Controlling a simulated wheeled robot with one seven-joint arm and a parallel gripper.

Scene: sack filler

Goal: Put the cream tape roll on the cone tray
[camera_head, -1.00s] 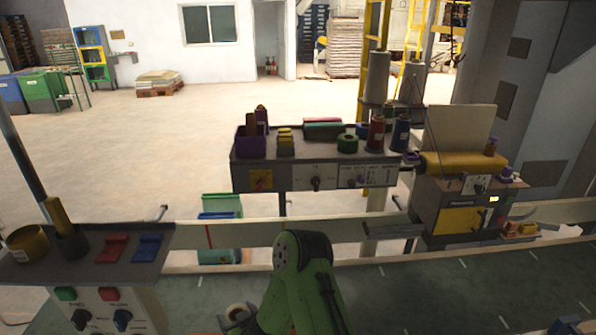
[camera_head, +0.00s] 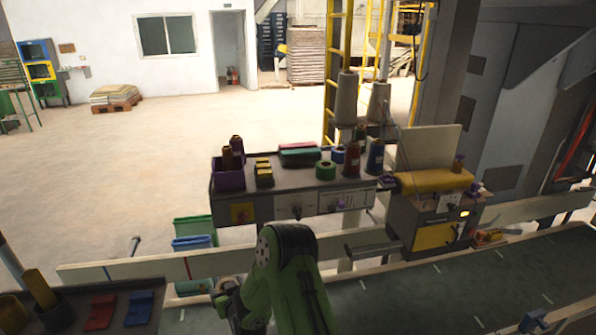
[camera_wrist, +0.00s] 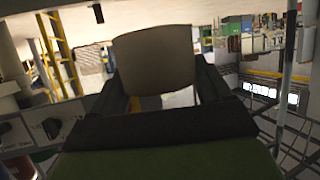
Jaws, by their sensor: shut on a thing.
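The cream tape roll (camera_head: 229,283) shows small and partly hidden at my gripper (camera_head: 224,294), low in the head view, in front of the conveyor rail. In the wrist view the roll (camera_wrist: 155,58) is a tan, rounded face between the two dark fingers of my gripper (camera_wrist: 160,82), which is shut on it. A long grey tray (camera_head: 290,192) with upright thread cones stands beyond, up and to the right of the roll; it looks like the cone tray. The roll is held in the air, apart from this tray.
On the grey tray stand a purple bin (camera_head: 228,178), a green roll (camera_head: 326,170), a red cone (camera_head: 352,161) and a blue cone (camera_head: 375,157). A yellow-fronted machine (camera_head: 433,228) is at its right. Green and blue bins (camera_head: 193,244) stand below. A side table (camera_head: 75,312) is at left.

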